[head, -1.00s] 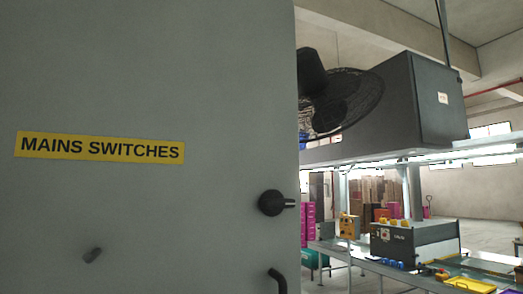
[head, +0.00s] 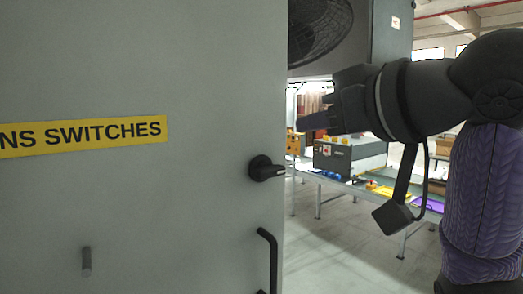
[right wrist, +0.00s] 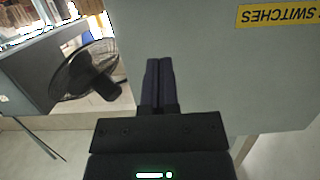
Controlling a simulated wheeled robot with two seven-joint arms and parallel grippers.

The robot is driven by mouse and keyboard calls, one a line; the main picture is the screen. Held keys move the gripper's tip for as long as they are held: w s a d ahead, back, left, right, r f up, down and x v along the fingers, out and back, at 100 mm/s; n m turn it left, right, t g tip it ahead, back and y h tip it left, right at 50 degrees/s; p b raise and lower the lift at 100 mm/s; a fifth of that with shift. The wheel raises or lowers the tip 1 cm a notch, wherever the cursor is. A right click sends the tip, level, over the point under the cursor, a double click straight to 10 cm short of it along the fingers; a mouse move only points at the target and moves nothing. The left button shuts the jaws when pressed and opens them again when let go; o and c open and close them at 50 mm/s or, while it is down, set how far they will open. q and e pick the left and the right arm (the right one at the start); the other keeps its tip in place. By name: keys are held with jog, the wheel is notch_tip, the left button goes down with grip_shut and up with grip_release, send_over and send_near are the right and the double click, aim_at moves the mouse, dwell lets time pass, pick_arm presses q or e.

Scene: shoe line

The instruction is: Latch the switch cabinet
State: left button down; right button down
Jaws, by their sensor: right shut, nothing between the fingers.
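The grey switch cabinet (head: 180,60) fills the left of the head view, with a yellow label (head: 90,136) on its front. A black latch knob (head: 265,168) sits near its right edge, its lever pointing level to the right. A black bar handle (head: 270,262) is below it. My right gripper (head: 303,122) is right of the cabinet edge, above and right of the knob, apart from it, fingers pointing left. In the right wrist view its fingers (right wrist: 158,64) are together and empty. The knob does not show there. My left gripper is out of view.
A small grey peg (head: 86,262) sticks out low on the cabinet front. A dark machine with a round fan (head: 318,28) is behind the cabinet. A bench with a grey box (head: 340,158) stands farther back. Open floor (head: 335,240) lies right of the cabinet.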

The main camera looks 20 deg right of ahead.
jog(key=p, duration=0.4)
send_over(260, 174)
jog(key=shift+s+d+f, duration=0.1)
jog(key=shift+s+f, duration=0.1)
jog(key=shift+f, duration=0.35)
jog(key=shift+s+d+f, duration=0.1)
jog(key=shift+s+f, duration=0.1)
jog(key=shift+f, duration=0.35)
notch_tip(260, 174, down, 3)
jog(key=shift+f, duration=0.1)
jog(key=shift+s+f, duration=0.1)
jog(key=shift+f, duration=0.45)
jog(key=shift+d, duration=0.15)
